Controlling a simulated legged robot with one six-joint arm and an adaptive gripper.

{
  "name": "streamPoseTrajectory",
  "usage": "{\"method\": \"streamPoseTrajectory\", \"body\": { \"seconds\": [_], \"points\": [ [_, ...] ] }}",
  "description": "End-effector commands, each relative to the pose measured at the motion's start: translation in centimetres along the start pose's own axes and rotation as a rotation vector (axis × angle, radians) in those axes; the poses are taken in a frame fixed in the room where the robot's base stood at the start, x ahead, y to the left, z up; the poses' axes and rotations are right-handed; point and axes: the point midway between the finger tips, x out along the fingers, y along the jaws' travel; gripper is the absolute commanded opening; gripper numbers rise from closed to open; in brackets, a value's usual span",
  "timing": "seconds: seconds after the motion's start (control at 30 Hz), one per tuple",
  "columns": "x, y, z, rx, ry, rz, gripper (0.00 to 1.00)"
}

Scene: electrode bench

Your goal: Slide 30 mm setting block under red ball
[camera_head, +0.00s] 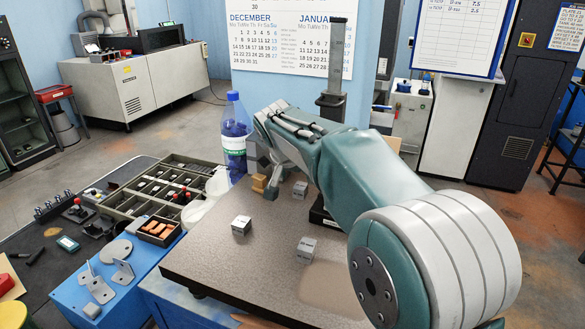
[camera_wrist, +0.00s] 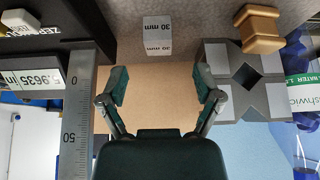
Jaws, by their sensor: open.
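The setting block (camera_wrist: 158,36), a small light-grey block marked 30 mm, stands on the speckled plate in the wrist view. It appears to be the small block (camera_head: 300,189) near the arm's far end in the head view. My gripper (camera_wrist: 161,88) is open and empty. Its two fingers are apart, and the block stands beyond the tips, about in line with the gap and clear of both fingers. I cannot make out the red ball with certainty in either view.
Two other marked blocks (camera_head: 241,225) (camera_head: 306,250) stand on the plate (camera_head: 255,262). A brass spool (camera_wrist: 260,30) and a grey V-block (camera_wrist: 276,100) are right of the setting block in the wrist view. A height gauge with a scale (camera_wrist: 76,110) is left. A blue bottle (camera_head: 236,130) stands behind.

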Motion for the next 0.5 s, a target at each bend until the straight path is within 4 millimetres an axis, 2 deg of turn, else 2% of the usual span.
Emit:
{"method": "streamPoseTrajectory", "body": {
  "seconds": [0.2,0.33,0.5],
  "points": [
    [3.7,0.1,0.0,0.000,-0.002,0.002,0.83],
    [5.1,0.1,0.0,0.000,-0.001,0.001,0.83],
    [5.9,0.0,0.0,0.000,0.001,-0.001,0.83]
  ]
}}
